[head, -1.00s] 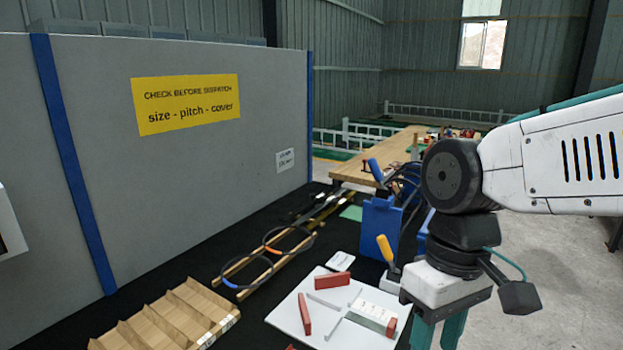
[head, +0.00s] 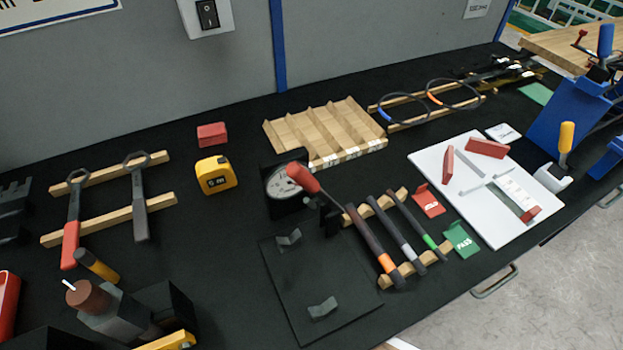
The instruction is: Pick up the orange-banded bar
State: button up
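The orange-banded bar (head: 372,243) is dark, with an orange band near its lower end. It lies across two wooden strips (head: 409,271) on the black bench. It is the leftmost of three bars there. Beside it lie a plain grey-banded bar (head: 404,236) and a green-banded bar (head: 421,229). A red-handled tool on a gauge stand (head: 303,179) stands just left of its upper end. My gripper is not in the current head view.
A black plate with two clips (head: 305,265) lies left of the bars. Red and green tags (head: 461,240) and a white board (head: 470,205) lie to the right. A ribbed wooden rack (head: 325,132) stands behind. Wrenches (head: 138,200) lie at the left.

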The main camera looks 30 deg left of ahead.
aim_at(391, 270)
jog(key=u, duration=0.4)
jog(key=k, duration=0.2)
jog(key=u, duration=0.9)
